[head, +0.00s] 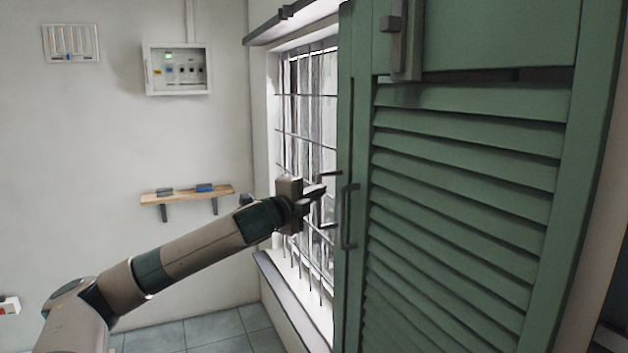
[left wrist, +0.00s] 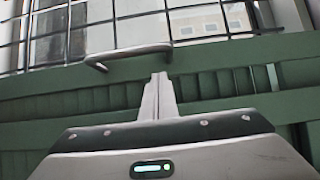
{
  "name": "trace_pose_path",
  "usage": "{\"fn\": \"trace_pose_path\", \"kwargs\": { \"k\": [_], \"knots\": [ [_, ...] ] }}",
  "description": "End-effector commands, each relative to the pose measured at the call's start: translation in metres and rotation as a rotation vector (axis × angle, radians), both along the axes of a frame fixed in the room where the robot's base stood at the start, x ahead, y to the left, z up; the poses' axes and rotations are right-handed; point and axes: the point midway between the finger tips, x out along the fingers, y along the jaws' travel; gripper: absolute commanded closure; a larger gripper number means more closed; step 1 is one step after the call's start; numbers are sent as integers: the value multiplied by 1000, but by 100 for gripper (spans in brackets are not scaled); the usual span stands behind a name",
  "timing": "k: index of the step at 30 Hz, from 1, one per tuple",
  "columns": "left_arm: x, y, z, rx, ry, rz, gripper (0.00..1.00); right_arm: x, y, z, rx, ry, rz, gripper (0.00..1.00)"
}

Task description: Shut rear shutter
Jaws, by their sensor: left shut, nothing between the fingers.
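A green louvred shutter (head: 465,190) fills the right side of the head view, beside a barred window (head: 306,130). It has a grey bar handle (head: 347,216) near its left edge and a grey latch (head: 393,35) higher up. My left gripper (head: 326,190) is in front of the window, just left of the handle, with nothing in it. In the left wrist view the gripper's fingers (left wrist: 158,95) are together, pointing toward the green shutter (left wrist: 215,92), with the handle (left wrist: 128,55) just beyond the tips. I cannot tell whether they touch it. My right gripper is not seen.
A wooden shelf (head: 187,194) with small items is on the left wall, below an open switch box (head: 178,70). A window sill (head: 290,300) runs below the bars. The tiled floor (head: 205,330) at lower left looks clear.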

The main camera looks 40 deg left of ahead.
Motion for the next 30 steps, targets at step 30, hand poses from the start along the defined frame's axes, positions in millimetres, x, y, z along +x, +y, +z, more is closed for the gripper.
{"fn": "trace_pose_path", "kwargs": {
  "k": [30],
  "knots": [
    [24,37,0,0,0,0,100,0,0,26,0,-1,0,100]
  ]
}}
